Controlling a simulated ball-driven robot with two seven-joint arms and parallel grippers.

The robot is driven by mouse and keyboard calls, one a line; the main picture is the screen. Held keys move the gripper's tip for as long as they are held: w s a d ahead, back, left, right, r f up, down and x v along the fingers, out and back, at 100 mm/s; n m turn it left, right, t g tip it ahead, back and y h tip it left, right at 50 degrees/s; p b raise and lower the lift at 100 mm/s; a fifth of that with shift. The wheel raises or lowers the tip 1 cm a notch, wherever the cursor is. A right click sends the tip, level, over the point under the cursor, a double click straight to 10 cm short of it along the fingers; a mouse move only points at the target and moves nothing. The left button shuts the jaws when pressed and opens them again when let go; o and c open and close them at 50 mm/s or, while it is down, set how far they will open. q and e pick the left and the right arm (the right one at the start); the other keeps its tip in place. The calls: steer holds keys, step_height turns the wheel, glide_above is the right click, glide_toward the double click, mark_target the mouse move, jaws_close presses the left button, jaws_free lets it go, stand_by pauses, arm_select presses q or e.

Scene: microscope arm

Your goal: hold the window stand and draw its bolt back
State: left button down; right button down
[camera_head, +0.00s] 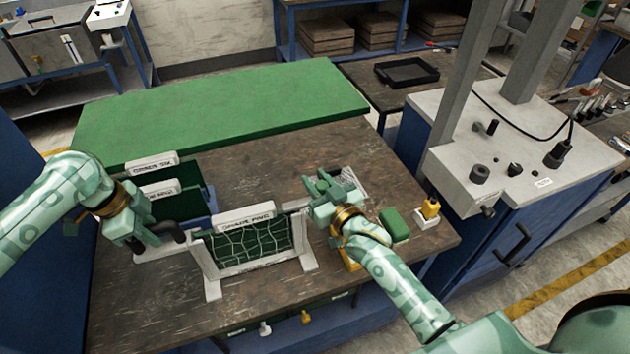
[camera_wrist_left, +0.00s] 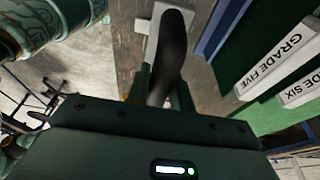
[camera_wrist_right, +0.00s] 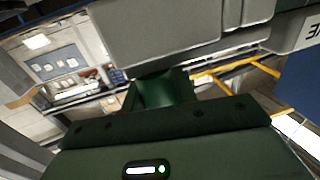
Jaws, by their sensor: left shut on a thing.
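The window stand (camera_head: 204,262) is a white frame on feet near the table's front, holding a dark green panel (camera_head: 250,246) with pale crack-like lines and a white label on top. My left gripper (camera_head: 152,238) is at its left, shut on a black curved handle (camera_wrist_left: 173,45) that rises from a white base strip (camera_head: 150,253). I cannot tell whether that strip joins the stand. I cannot make out the bolt.
Labelled green panels, grade five (camera_wrist_left: 278,55) and grade six (camera_wrist_left: 302,88), stand behind the left gripper. A green block (camera_head: 393,225) and a yellow-topped item (camera_head: 431,208) are at the right edge. A green board (camera_head: 220,110) lies at the back. A grey machine (camera_head: 480,165) stands right.

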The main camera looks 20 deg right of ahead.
steer(key=d, duration=0.5)
steer(key=shift+d, duration=0.35)
arm_select(q)
steer(key=shift+a, duration=0.1)
arm_select(e)
steer(key=c, duration=1.1)
jaws_free()
steer(key=shift+s, duration=0.1)
steer(key=s+d, duration=0.2)
steer(key=s, duration=0.9)
steer(key=shift+s, duration=0.35)
